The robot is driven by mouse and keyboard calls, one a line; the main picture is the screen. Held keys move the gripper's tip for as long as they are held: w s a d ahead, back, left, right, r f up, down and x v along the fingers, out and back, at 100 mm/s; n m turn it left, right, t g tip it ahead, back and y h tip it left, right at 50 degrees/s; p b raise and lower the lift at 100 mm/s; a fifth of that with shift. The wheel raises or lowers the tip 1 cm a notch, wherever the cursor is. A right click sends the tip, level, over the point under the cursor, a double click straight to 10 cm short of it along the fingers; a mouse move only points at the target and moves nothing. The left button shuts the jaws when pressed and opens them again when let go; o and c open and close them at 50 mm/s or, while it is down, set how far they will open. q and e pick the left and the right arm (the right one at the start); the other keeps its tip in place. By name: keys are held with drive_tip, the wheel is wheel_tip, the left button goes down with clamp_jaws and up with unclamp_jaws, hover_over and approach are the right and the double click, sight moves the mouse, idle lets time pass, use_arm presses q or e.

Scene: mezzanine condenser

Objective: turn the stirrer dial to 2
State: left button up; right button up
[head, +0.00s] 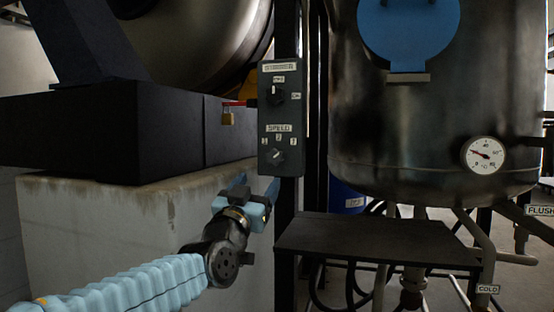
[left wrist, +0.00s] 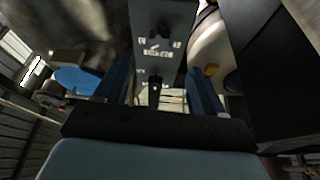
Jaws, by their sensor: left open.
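The stirrer panel (head: 280,120) is a dark upright box with a label at its top. Its upper knob (head: 275,95) sits beside small position labels. Below the SPEED label is the lower dial (head: 277,157), a dark round knob with marks 1, 2 and 3 above it. I cannot tell for sure which mark its pointer faces. My left gripper (head: 257,192) is open, just below and left of the lower dial, apart from it. In the left wrist view, the panel (left wrist: 163,25) shows between and beyond the two blue fingers of the gripper (left wrist: 163,85). My right gripper is out of view.
A brass padlock (head: 228,117) with a red part hangs left of the panel. A dark shelf (head: 375,240) juts out at lower right. A steel vessel (head: 420,120) with a gauge (head: 484,154) stands right. A concrete block (head: 110,225) is at left.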

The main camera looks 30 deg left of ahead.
sight(274, 160)
use_arm(q)
drive_tip(key=p+x, duration=0.2)
drive_tip(key=x, duration=1)
drive_tip(key=shift+w+a+p, duration=0.1)
drive_tip(key=shift+w+p, duration=0.1)
drive_tip(key=shift+p, duration=0.15)
drive_tip(key=shift+c, duration=0.5)
drive_tip(key=c, duration=0.9)
drive_tip(key=shift+o, duration=0.2)
